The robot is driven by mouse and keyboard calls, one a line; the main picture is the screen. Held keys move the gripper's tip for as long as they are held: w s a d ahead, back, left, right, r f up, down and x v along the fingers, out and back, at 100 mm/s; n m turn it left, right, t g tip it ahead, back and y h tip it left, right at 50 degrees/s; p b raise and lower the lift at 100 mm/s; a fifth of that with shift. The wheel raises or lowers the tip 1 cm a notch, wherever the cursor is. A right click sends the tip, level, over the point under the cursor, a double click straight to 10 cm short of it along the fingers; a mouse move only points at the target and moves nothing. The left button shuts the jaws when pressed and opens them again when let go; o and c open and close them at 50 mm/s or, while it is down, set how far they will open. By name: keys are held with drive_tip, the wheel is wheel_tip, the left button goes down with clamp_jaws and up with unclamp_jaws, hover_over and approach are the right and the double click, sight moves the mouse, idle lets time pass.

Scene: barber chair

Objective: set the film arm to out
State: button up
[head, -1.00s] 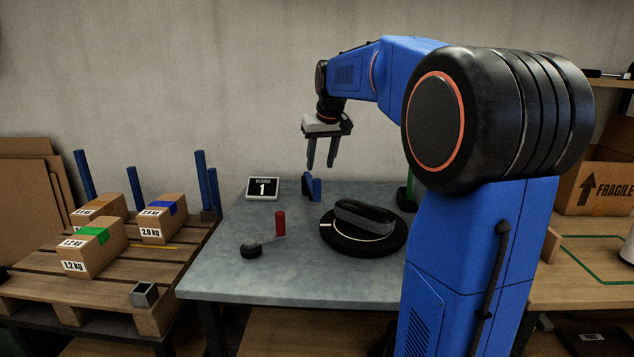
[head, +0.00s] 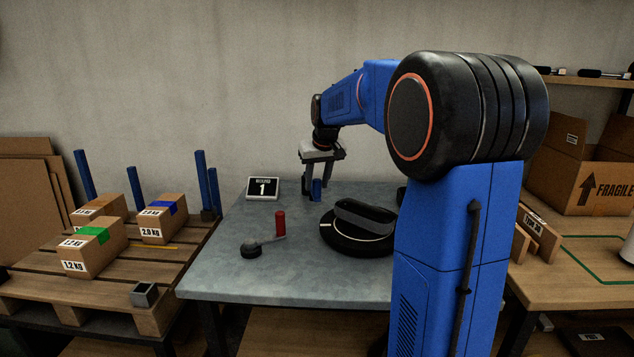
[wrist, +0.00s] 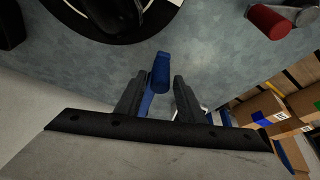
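My gripper (head: 321,188) points down over the back of the grey table, its two fingers parted around an upright blue piece (head: 317,190). In the wrist view the blue piece (wrist: 161,72) stands between the open fingertips (wrist: 160,84), with small gaps on both sides and no clear grip. A short grey arm (head: 268,240) reaches from a round black pivot (head: 251,250) to an upright red cylinder (head: 280,223); it looks like the film arm, though nothing labels it. The red cylinder (wrist: 268,22) also shows at the wrist view's top right.
A black turntable (head: 338,243) with a dark rounded block (head: 365,215) sits right of the red cylinder. A small sign (head: 263,188) reading 1 stands at the back left. Boxes on a pallet (head: 120,280) stand left. The table's front is clear.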

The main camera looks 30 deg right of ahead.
clamp_jaws()
drive_tip(key=w+a+m+h, duration=0.1)
drive_tip(key=w+a+m, duration=0.2)
drive_tip(key=w+a, duration=0.5)
drive_tip(key=shift+w+a, duration=0.3)
drive_tip(key=shift+a, duration=1.15)
drive_tip(key=shift+r, duration=0.1)
drive_tip(key=shift+o, duration=1.5)
unclamp_jaws()
drive_tip(key=shift+w+a, duration=0.1)
drive_tip(key=shift+w, duration=0.05)
drive_tip(key=v, duration=1.7)
drive_tip(key=shift+w+r, duration=0.25)
